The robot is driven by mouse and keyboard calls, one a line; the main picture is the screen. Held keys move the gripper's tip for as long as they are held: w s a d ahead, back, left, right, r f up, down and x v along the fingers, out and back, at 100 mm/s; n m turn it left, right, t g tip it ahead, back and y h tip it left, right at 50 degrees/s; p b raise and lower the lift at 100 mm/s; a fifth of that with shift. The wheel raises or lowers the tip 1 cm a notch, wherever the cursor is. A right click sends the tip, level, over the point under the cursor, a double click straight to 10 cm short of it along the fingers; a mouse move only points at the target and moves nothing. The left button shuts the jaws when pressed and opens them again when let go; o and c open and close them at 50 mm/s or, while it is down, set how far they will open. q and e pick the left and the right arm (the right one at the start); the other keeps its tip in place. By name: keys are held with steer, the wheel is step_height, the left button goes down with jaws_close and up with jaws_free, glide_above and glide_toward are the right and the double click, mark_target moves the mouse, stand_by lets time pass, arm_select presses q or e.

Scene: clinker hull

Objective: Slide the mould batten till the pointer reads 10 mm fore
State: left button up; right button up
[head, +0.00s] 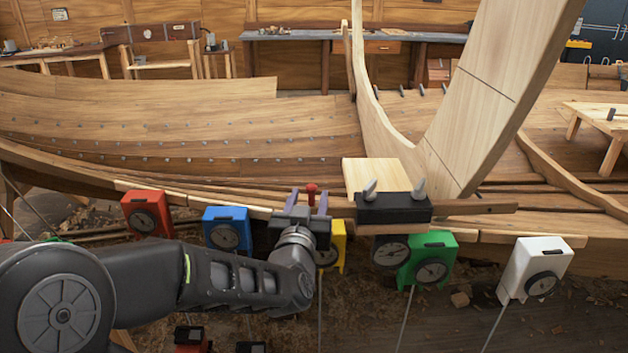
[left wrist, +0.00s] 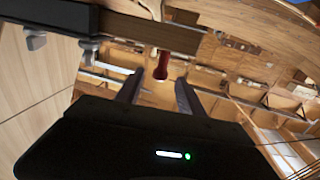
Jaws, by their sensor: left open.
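The mould batten (head: 478,208) is a brown wooden bar passing through a black block (head: 393,209) with two grey wing knobs on the hull's edge. In the left wrist view the batten (left wrist: 165,34) runs out of the block, with a red knob (left wrist: 161,66) on it near its end. The red knob (head: 311,190) also shows in the head view. My left gripper (head: 307,202) is open, its two fingers on either side of the knob with gaps visible. A black-faced dial (head: 390,252) sits below the block; its pointer reading is too small to tell. My right gripper is out of view.
Red (head: 147,214), blue (head: 228,230), yellow (head: 335,246), green (head: 429,256) and white (head: 538,265) dial boxes line the hull's edge. A pale wooden block (head: 374,175) stands behind the black block. A large curved timber (head: 500,85) rises behind right.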

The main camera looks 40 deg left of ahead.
mark_target(312, 185)
arm_select(q)
steer(key=p+x, duration=0.2)
steer(key=x, duration=0.5)
steer(key=shift+w+a, duration=0.1)
jaws_close()
stand_by(0.4)
stand_by(0.9)
